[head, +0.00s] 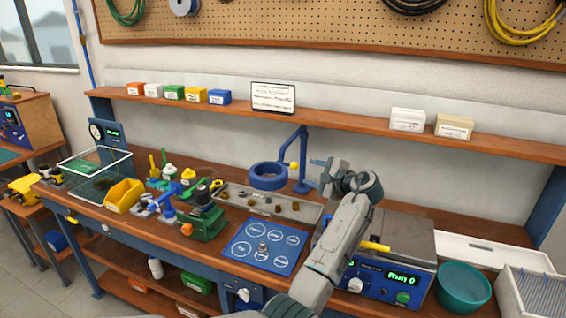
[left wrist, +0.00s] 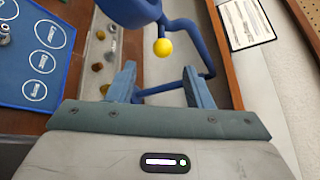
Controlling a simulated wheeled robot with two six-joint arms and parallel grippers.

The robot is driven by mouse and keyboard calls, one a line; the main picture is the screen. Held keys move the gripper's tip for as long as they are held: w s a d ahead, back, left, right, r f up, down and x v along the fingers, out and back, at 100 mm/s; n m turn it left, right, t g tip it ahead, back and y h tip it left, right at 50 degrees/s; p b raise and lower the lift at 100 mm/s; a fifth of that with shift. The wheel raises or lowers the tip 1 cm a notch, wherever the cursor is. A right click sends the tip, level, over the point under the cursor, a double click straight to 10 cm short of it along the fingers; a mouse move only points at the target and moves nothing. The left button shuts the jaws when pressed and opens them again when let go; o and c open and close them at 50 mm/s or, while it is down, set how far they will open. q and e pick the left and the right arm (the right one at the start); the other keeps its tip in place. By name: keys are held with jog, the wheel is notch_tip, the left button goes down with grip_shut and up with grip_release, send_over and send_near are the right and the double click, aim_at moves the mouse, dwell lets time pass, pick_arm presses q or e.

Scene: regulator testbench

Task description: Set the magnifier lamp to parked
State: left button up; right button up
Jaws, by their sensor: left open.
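The blue magnifier lamp (head: 303,150) stands at the back of the bench. Its ring head (head: 268,169) hangs left of the post, over the grey parts tray. A yellow ball knob (head: 293,165) sits on the lamp between ring and post. My left gripper (head: 320,172) is open and empty, just right of the lamp post. In the left wrist view, the open fingers of my left gripper (left wrist: 162,88) point toward the lamp, with the yellow knob (left wrist: 162,46) ahead of the gap between them and apart from both. My right gripper is not in view.
The grey tray (head: 232,203) with small parts lies below the lamp ring. A blue mat (head: 239,256) with white circles lies in front. A grey-topped instrument (head: 400,243) and teal bowl (head: 464,290) stand right. A wooden shelf (head: 340,122) runs above the lamp.

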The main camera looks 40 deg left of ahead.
aim_at(297, 167)
pick_arm(q)
jog(key=p+x, duration=0.4)
jog(key=x, duration=0.5)
jog(key=shift+a+r, duration=0.15)
jog(key=shift+a, duration=0.05)
jog(key=shift+c, duration=0.9)
grip_shut()
jog(key=shift+a, duration=0.15)
